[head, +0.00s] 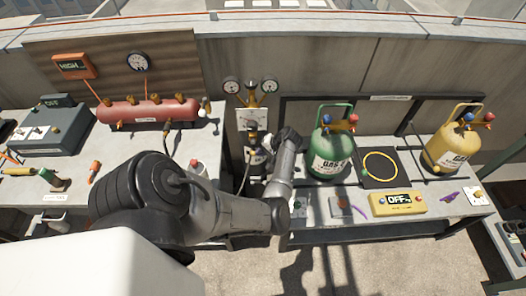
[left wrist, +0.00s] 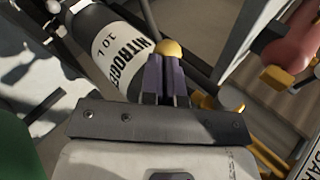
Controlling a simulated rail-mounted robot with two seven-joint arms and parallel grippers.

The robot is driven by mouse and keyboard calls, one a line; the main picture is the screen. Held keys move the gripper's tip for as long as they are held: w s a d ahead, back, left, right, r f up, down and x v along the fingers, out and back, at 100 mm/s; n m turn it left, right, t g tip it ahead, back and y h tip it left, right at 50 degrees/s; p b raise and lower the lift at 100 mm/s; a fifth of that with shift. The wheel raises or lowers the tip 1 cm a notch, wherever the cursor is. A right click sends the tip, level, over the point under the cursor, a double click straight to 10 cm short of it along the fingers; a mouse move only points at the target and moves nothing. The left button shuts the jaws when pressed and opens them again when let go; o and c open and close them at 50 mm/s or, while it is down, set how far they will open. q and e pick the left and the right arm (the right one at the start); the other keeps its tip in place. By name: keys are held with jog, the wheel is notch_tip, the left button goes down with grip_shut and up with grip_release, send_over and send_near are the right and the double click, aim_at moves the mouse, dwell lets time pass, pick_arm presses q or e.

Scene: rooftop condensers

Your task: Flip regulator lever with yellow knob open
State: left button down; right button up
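The yellow knob (left wrist: 170,48) shows in the left wrist view, right at the tips of my left gripper's fingers. My left gripper (left wrist: 166,62) has its two dark purple fingers close together, with the knob just beyond them. I cannot tell whether the tips touch it; the lever under it is hidden. In the head view my left gripper (head: 262,153) is low in front of the regulator (head: 251,119), which has two round gauges above it. The nitrogen cylinder (left wrist: 108,50), with a white label, lies behind the fingers in the wrist view. My right gripper is not in view.
A red manifold tank (head: 148,110) is on the left bench. A green gas cylinder (head: 332,157) and a yellow one (head: 449,150) stand on the right bench, with a yellow OFF box (head: 397,203) in front. Yellow fittings (left wrist: 277,77) are right of the fingers.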

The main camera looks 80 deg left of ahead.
pick_arm(q)
jog(key=shift+s+f, duration=0.2)
jog(key=shift+f, duration=0.05)
jog(key=p+v, duration=0.2)
jog(key=v, duration=1.2)
jog(key=shift+w+d+f, duration=0.2)
jog(key=shift+w+d, duration=0.05)
jog(key=shift+w, duration=0.2)
jog(key=shift+w, duration=0.1)
